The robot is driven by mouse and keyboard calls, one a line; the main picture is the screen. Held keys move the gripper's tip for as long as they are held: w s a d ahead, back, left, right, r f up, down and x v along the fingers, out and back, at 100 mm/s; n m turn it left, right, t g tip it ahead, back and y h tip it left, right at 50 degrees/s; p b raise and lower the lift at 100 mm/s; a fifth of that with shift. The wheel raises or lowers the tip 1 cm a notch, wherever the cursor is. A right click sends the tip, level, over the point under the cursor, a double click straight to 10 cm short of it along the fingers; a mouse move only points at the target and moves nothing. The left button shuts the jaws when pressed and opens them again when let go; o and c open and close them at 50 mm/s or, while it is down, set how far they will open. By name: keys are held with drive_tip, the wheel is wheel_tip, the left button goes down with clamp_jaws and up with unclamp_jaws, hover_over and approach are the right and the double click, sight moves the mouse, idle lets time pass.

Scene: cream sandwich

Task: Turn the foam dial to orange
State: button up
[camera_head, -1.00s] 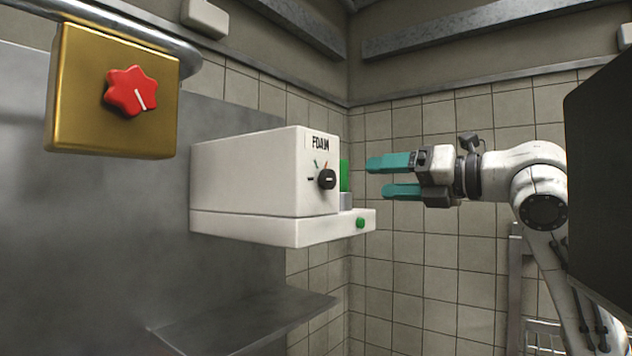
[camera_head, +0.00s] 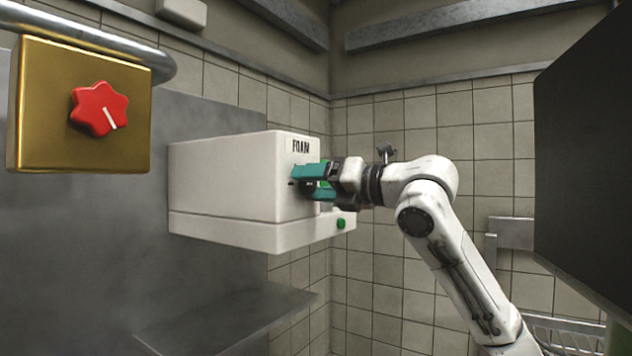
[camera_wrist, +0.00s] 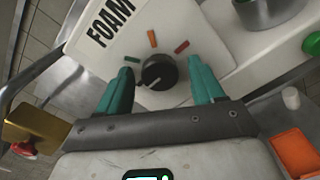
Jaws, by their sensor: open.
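The white foam machine (camera_head: 225,180), marked FOAM, stands in the middle of the head view. Its black dial (camera_wrist: 159,72) shows in the wrist view, with a green mark (camera_wrist: 131,60), an orange mark (camera_wrist: 152,38) and a red mark (camera_wrist: 182,47) around it. A pale line on the dial seems to point to the picture's lower left, away from the orange mark. My gripper (camera_head: 304,184) is open at the machine's front, its teal fingers on either side of the dial, with gaps visible in the wrist view. In the head view the fingers mostly hide the dial.
A gold box (camera_head: 80,110) with a red star-shaped knob (camera_head: 99,108) hangs at the left. A green button (camera_head: 341,224) sits on the machine's lower ledge. A metal shelf (camera_head: 225,320) lies below. A metal cup (camera_wrist: 266,10) stands near the dial in the wrist view.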

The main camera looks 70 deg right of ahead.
drive_tip(key=c, duration=1.1)
drive_tip(key=shift+o, duration=0.2)
